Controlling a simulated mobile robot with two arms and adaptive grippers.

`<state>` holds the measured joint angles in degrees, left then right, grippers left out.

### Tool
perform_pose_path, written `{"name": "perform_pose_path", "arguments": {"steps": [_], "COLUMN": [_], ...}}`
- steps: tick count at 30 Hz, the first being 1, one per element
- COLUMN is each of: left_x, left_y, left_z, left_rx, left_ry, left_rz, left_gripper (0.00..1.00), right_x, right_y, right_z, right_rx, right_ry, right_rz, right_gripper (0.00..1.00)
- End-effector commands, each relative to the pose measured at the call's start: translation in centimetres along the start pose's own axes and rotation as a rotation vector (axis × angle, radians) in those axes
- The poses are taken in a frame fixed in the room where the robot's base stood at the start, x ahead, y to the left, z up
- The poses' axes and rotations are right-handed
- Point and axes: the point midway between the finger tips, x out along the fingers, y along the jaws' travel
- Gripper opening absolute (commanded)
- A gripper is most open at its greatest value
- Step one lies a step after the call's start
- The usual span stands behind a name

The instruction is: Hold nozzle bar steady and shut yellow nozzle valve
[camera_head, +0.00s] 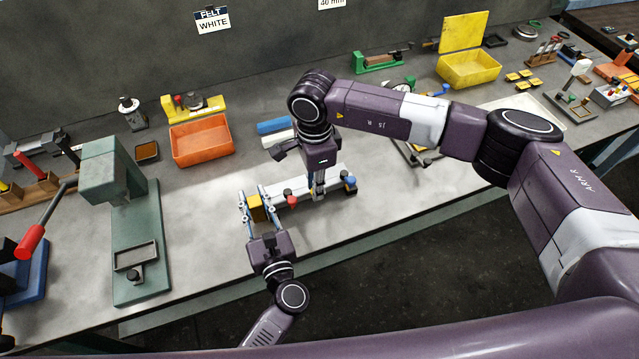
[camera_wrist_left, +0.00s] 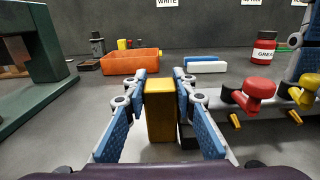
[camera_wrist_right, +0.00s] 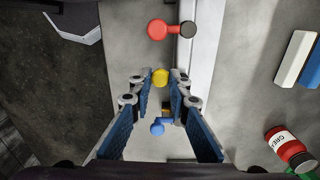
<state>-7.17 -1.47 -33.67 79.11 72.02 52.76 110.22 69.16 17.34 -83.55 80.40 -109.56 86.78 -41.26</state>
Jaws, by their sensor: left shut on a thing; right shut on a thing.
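The white nozzle bar (camera_head: 303,190) lies on the bench, with a yellow end block (camera_wrist_left: 160,112) at its left end. My left gripper (camera_head: 254,196) is shut on that end block, a blue-padded finger on each side. My right gripper (camera_head: 318,190) points down over the bar. In the right wrist view its fingertips are shut on the yellow valve knob (camera_wrist_right: 160,77), which the gripper hides in the head view. The red valve knob (camera_wrist_right: 157,30) and the blue valve knob (camera_wrist_right: 157,127) lie on either side of it.
An orange tray (camera_head: 203,143), white and blue blocks (camera_head: 272,127) and a green press (camera_head: 121,215) stand around the bar. The bench's front edge is close to the bar; the bench between bar and press is clear.

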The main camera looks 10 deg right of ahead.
Motion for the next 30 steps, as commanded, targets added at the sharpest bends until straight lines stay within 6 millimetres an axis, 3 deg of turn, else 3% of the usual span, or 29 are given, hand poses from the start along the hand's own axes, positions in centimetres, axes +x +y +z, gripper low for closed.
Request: {"name": "perform_pose_path", "arguments": {"steps": [18,30], "left_x": [-0.1,-0.1], "left_y": [-0.1,-0.1], "left_z": [-0.1,-0.1], "left_rx": [0.000,0.000], "left_ry": [0.002,0.002], "left_rz": [-0.003,-0.003], "left_gripper": [0.00,0.00], "right_x": [-0.2,-0.2], "right_y": [-1.6,-2.4], "right_z": [1.9,2.3], "right_rx": [0.575,0.822], "right_ry": [-0.004,-0.005], "right_rz": [-0.004,-0.005], "right_gripper": [0.00,0.00]}}
